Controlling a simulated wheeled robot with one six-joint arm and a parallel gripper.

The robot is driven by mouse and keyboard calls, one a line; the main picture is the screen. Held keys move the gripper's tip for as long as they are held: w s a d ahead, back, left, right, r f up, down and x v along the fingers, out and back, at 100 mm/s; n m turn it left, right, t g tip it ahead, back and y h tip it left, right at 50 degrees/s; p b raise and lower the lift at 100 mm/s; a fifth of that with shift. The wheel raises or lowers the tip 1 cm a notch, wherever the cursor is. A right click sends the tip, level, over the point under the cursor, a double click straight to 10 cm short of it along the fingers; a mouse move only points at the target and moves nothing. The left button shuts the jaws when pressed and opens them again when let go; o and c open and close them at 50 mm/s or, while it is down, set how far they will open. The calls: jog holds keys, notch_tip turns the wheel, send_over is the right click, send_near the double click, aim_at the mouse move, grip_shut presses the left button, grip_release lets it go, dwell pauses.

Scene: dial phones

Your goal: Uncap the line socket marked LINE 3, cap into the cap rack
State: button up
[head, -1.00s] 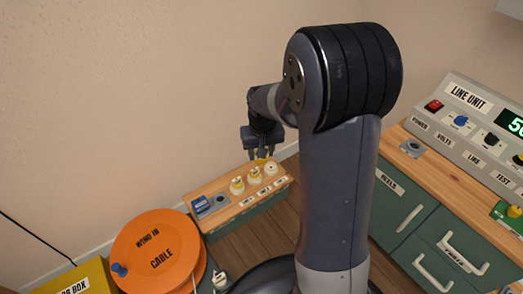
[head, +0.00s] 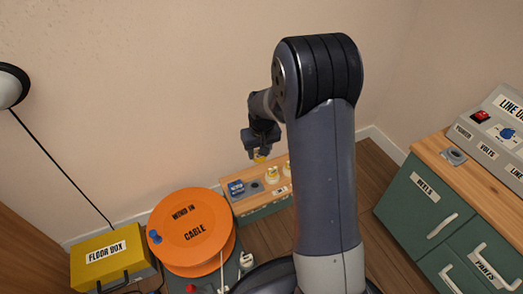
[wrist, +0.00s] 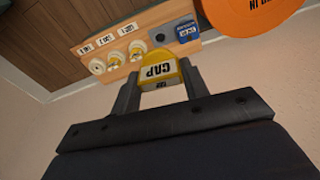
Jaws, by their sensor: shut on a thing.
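My gripper (head: 258,156) is shut on a yellow cap (wrist: 158,72) lettered CAP. It holds the cap in the air above the wooden socket board (head: 280,195), near its left end in the head view. Three round sockets stand on the board. In the wrist view the leftmost socket (wrist: 97,67), by the label that seems to read LINE 3, looks bare and white. The other two, the middle socket (wrist: 117,57) and the right socket (wrist: 137,47), show yellow caps. A blue labelled holder (head: 236,188) sits at the board's end; its lettering is too small to read.
A dark round fitting (head: 257,187) lies beside the blue holder. An orange cable reel (head: 192,230) and a yellow floor box (head: 112,258) stand left of the board. A green cabinet (head: 430,200) with the line unit (head: 495,130) stands right. My arm hides part of the board.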

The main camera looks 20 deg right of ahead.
jog(key=shift+w+d+f+n+y+b, duration=0.1)
jog(key=shift+w+f+n+b, duration=0.4)
jog(key=shift+w+f, duration=2.35)
jog(key=shift+w+a+f+n+y+b, duration=0.15)
jog(key=shift+f+n, duration=0.6)
jog(key=shift+f, duration=4.55)
jog(key=shift+w+d+f+n+y+b, duration=0.15)
jog(key=shift+w+f+n, duration=1)
jog(key=shift+f, duration=2.95)
jog(key=shift+w+f+m+b, duration=0.25)
jog(key=shift+f+b, duration=0.2)
jog(key=shift+b, duration=0.05)
jog(key=shift+w+f+m+b, duration=0.2)
jog(key=shift+f+m+b, duration=0.05)
jog(key=shift+f+b, duration=0.2)
jog(key=shift+f+b, duration=0.65)
jog(key=shift+f, duration=0.05)
jog(key=o, duration=1.2)
jog(key=shift+c, duration=0.7)
